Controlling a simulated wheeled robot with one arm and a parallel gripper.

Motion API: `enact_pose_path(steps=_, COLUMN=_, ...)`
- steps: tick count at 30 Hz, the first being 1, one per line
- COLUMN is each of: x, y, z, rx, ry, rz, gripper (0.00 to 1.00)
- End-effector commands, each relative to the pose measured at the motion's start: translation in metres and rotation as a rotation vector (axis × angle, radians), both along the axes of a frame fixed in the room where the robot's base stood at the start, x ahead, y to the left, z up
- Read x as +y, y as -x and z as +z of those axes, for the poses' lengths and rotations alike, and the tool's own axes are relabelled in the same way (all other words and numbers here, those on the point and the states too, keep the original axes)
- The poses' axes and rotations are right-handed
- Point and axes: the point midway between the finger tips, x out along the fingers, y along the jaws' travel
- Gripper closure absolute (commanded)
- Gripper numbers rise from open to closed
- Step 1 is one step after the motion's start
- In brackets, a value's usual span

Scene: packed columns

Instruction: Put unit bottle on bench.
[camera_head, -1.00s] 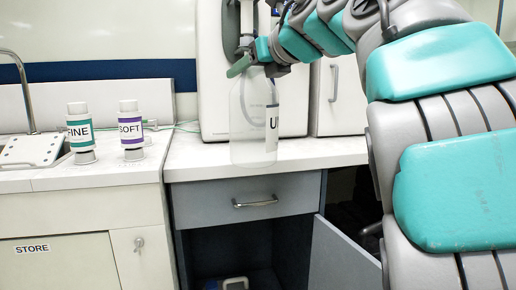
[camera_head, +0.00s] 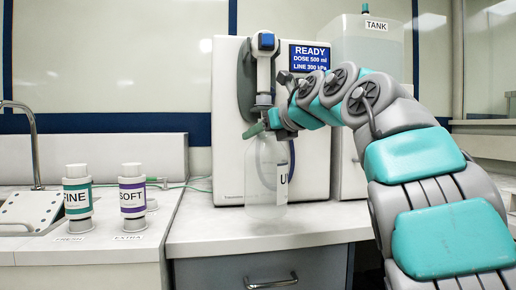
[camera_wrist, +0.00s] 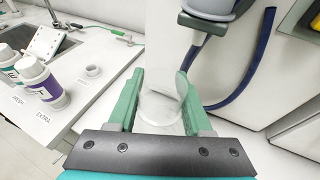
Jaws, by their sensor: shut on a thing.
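The unit bottle (camera_head: 266,180) is clear, with a white label showing the letter U. It is upright in front of the white dispensing machine (camera_head: 227,120), below its nozzle. My gripper (camera_head: 262,128) is shut on the bottle near its top. In the wrist view the green fingers of my gripper (camera_wrist: 165,105) lie on both sides of the clear bottle (camera_wrist: 160,106). The bench (camera_head: 215,225) is the white worktop under the machine. I cannot tell whether the bottle's base touches it.
A FINE bottle (camera_head: 77,198) and a SOFT bottle (camera_head: 132,192) stand on the left counter (camera_head: 90,252), beside a sink tap (camera_head: 33,145). A clear TANK (camera_head: 367,55) is at the back right. The machine screen (camera_head: 316,58) reads READY. The front of the bench is clear.

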Motion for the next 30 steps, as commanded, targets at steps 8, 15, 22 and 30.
enact_pose_path(steps=8, x=0.007, y=-0.041, z=-0.001, rx=0.001, ry=-0.001, rz=0.003, gripper=1.0)
enact_pose_path(steps=15, x=0.01, y=-0.068, z=-0.005, rx=0.001, ry=-0.001, rz=0.002, gripper=1.0)
enact_pose_path(steps=22, x=0.012, y=-0.074, z=-0.008, rx=-0.001, ry=0.0, rz=0.001, gripper=1.0)
enact_pose_path(steps=30, x=0.012, y=-0.072, z=-0.027, rx=0.003, ry=0.0, rz=0.0, gripper=1.0)
